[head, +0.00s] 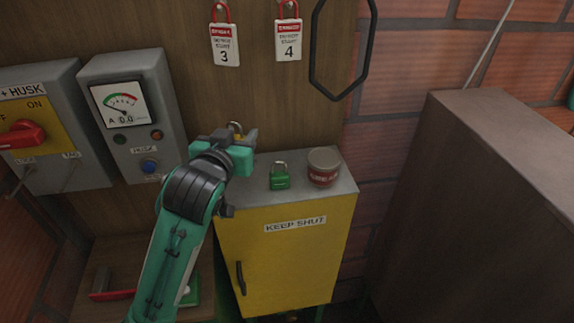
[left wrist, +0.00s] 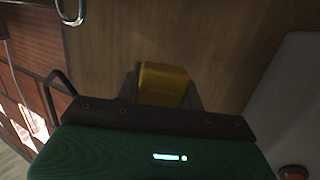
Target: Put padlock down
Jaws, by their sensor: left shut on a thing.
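My left gripper (head: 240,142) is shut on a brass-yellow padlock (left wrist: 163,84). In the head view only a little of this padlock (head: 237,136) and its shackle show above the fingers; the fingers hide the rest. In the head view the gripper appears by the back left corner of the yellow cabinet's grey top (head: 252,190). I cannot tell its exact height above that top. A green padlock (head: 280,182) stands upright on the top, right of the gripper. My right gripper is not in view.
A grease tin (head: 323,167) stands right of the green padlock. A grey meter box (head: 135,115) is close on the gripper's left. Red tags numbered 3 (head: 224,45) and 4 (head: 289,40) hang above. The cabinet top's front strip is clear. A brown block (head: 490,200) stands right.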

